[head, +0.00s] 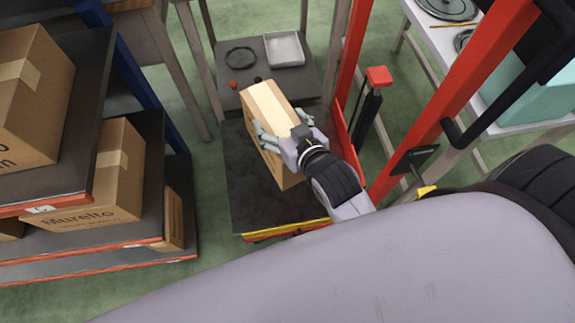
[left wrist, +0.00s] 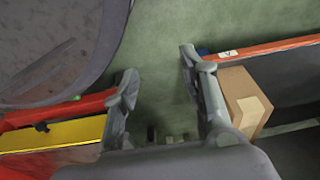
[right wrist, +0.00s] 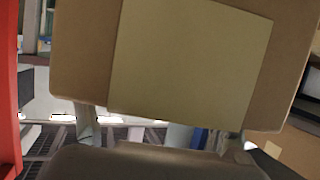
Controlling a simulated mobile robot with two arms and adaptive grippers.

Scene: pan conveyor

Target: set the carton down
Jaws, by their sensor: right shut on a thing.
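A brown carton (head: 268,100) with a pale tape strip stands over a dark platform (head: 260,205) with a yellow and red front edge. My right gripper (head: 280,125) is shut on the carton, its fingers on opposite sides. In the right wrist view the carton (right wrist: 85,50) fills most of the picture, with a large pale patch facing me. Its bottom edge is mostly hidden, so I cannot tell whether it touches the platform. My left gripper (left wrist: 160,95) is open and empty over green floor; it is outside the head view.
A shelf rack (head: 75,250) at left holds several cartons, one marked "Mureito" (head: 90,180). Behind the platform, a low grey table (head: 290,85) bears a white tray (head: 284,48). Red posts (head: 450,95) rise at right. The platform's front is clear.

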